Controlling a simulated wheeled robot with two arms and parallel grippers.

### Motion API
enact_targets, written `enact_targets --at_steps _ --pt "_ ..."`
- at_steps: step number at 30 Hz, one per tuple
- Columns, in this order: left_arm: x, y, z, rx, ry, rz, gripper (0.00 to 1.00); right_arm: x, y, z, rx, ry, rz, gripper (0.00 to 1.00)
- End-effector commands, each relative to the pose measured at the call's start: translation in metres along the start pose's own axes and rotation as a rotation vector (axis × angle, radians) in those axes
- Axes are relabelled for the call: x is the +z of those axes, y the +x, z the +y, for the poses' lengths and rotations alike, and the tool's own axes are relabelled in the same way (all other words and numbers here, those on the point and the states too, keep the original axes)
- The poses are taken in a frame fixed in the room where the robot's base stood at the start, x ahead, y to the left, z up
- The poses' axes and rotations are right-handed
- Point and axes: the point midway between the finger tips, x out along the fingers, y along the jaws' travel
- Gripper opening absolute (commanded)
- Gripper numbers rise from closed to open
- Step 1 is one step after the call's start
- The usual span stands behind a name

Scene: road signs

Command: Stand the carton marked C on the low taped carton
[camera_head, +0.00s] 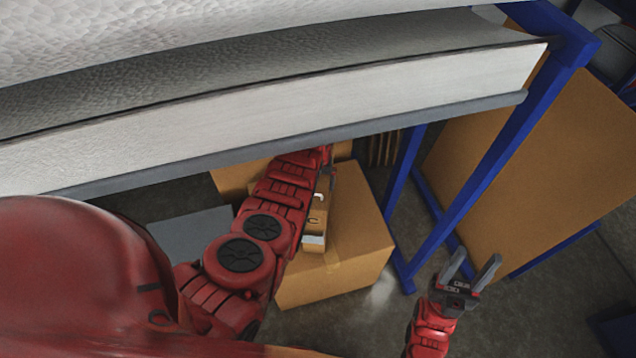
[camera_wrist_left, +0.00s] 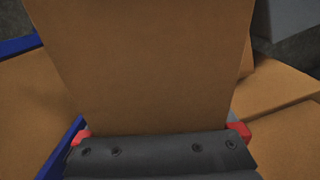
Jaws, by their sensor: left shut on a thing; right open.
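The carton marked C (camera_head: 317,222) is a small brown box, seen over the low taped carton (camera_head: 350,268), partly hidden by my left arm. It fills the middle of the left wrist view (camera_wrist_left: 145,65). My left gripper (camera_wrist_left: 160,138) is shut on it; in the head view the arm and shelf mostly hide that gripper. I cannot tell whether the carton's underside touches the taped carton or hangs just above it. The low taped carton is a large brown box on the floor with a strip of tape. My right gripper (camera_head: 472,266) is open and empty, to the right of the taped carton.
A wide pale slab with a grey edge (camera_head: 400,110) crosses the upper head view, above my left arm. A blue frame (camera_head: 490,180) with a brown panel (camera_head: 560,170) stands right. A grey flat surface (camera_head: 195,235) lies left. Dark floor shows around my right gripper.

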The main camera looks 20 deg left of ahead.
Motion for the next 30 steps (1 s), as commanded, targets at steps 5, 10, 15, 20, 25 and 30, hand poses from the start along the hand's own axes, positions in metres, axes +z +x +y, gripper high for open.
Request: enact_targets --at_steps 5,10,15,20,25,30 --pt "0.0 0.002 0.0 0.0 0.0 0.0 1.0 0.0 -0.001 0.0 0.0 0.0 0.0 0.5" --pt "0.0 0.0 0.0 0.0 0.0 0.0 1.0 0.0 0.0 0.0 0.0 0.0 0.0 0.5" --pt "-0.001 -0.007 0.0 0.001 -0.002 0.001 1.0 -0.001 0.004 0.0 0.0 0.0 0.0 0.5" --pt "-0.002 -0.025 0.0 0.0 -0.001 0.004 1.0 -0.001 0.008 0.0 0.0 0.0 0.0 0.5" --pt "-0.002 -0.045 0.0 0.0 -0.001 0.005 1.0 -0.001 0.005 0.0 0.0 0.0 0.0 0.5" --pt "-0.002 -0.071 -0.001 0.001 -0.001 0.006 1.0 0.0 -0.001 0.0 0.0 0.0 0.0 0.5"
